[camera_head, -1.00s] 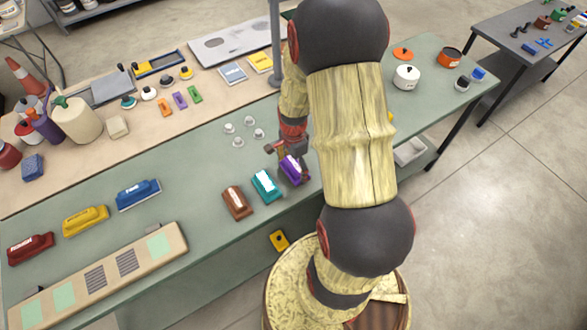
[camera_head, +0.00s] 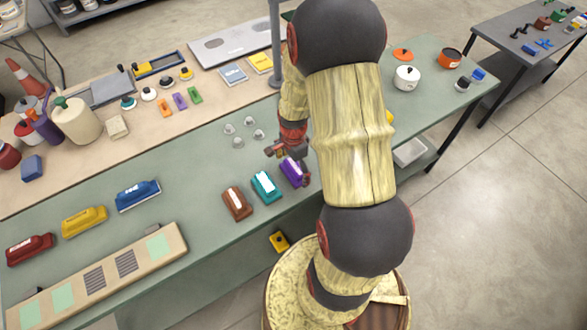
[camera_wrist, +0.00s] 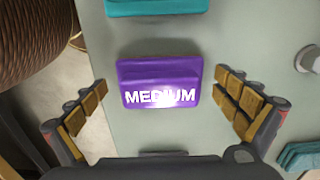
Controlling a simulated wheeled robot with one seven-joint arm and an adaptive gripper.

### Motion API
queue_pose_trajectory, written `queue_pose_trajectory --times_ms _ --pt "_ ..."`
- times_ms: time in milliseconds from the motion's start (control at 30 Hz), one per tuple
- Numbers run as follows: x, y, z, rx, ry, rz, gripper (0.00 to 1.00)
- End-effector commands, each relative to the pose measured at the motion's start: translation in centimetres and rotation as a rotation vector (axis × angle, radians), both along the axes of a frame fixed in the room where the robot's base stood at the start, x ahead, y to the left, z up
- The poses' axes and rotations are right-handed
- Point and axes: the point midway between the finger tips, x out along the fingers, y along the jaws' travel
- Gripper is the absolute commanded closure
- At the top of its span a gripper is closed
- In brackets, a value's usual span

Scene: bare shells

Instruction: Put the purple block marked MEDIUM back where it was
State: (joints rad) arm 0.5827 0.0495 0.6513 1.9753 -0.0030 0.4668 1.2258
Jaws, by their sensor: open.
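The purple block (camera_head: 293,171) stands on the green table at the right end of a short row, beside a teal block (camera_head: 266,186) and a brown block (camera_head: 237,203). In the wrist view the purple block (camera_wrist: 160,82) shows its white word MEDIUM. My gripper (camera_wrist: 172,108) is open, with one finger on each side of the purple block and a gap to both. In the head view my gripper (camera_head: 288,162) is at the block, partly hidden by my arm. The teal block's edge (camera_wrist: 157,7) shows at the top of the wrist view.
A long beige board (camera_head: 100,277) with green and striped patches lies at the front left. Blue (camera_head: 138,194), yellow (camera_head: 85,220) and red (camera_head: 30,248) blocks stand behind it. Several small grey knobs (camera_head: 238,141) stand behind the row. Green table between the blue and brown blocks is clear.

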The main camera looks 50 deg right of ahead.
Motion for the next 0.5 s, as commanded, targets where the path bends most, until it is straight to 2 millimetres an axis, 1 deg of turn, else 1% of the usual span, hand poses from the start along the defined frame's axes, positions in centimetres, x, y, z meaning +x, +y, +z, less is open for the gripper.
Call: queue_pose_trajectory --times_ms 133,267,367,500 --pt "0.0 0.0 0.3 0.0 0.0 0.0 0.0" --pt "0.1 -0.1 1.7 -0.002 -0.003 0.0 0.0" --pt "0.1 -0.1 3.6 -0.002 -0.004 0.0 0.0" --pt "0.1 -0.1 6.6 -0.003 -0.003 0.0 0.0"
